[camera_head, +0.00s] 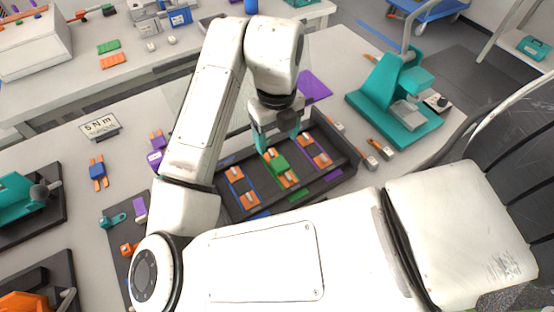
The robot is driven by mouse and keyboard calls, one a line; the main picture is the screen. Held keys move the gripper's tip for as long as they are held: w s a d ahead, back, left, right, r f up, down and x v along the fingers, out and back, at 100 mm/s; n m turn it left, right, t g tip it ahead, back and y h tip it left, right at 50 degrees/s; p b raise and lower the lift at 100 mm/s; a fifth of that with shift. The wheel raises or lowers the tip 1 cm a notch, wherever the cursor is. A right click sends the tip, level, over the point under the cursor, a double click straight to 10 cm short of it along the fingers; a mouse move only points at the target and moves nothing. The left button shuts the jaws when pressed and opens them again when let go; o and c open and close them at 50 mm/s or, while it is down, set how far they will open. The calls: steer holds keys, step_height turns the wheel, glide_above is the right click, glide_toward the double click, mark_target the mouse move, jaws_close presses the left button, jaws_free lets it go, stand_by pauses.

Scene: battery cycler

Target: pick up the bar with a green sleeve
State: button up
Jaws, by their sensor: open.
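The bar with a green sleeve (278,166) lies in the middle of a dark tray (344,178). Its ends show orange with pale metal. My gripper (278,143) points down with its teal fingers apart, over or just beyond the far end of this bar. Nothing shows between the fingers. I cannot tell how high the fingertips are above the bar or whether they touch it.
Other orange-ended pieces lie in the tray, left (239,186) and right (315,151) of the green-sleeved bar. A teal press (396,100) stands to the right. A blue-sleeved bar (98,172) lies at left near a "5 N m" sign (100,126).

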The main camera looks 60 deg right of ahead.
mark_target(279, 162)
step_height(279, 162, down, 4)
steer(key=shift+d, duration=0.1)
steer(key=shift+s+d+f+p, duration=0.15)
steer(key=shift+f+p, duration=0.7)
steer(key=shift+f, duration=1.8)
steer(key=shift+c, duration=0.3)
steer(key=c, duration=1.2)
steer(key=shift+o, duration=0.2)
steer(key=shift+r, duration=0.1)
